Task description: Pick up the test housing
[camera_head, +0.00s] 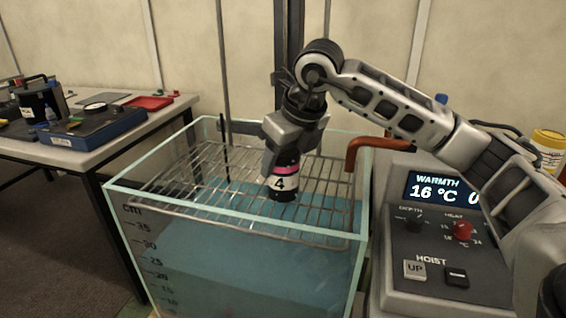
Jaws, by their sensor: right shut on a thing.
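The test housing (284,184) is a dark cylinder with a pink band and a white label marked "4". It is upright at the wire rack (190,208) in the glass water tank (363,215). My right gripper (288,150) points down from above and is shut on the housing's upper part, which the fingers hide. I cannot tell whether the housing's bottom touches the rack. My left gripper is not in view.
A control console (400,262) with a display reading "WARMTH 16 °C", knobs and hoist buttons stands right of the tank. A copper-coloured pipe (378,142) reaches over the tank's right rim. A table (60,155) at left holds a blue device (92,128) and red tray (149,102).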

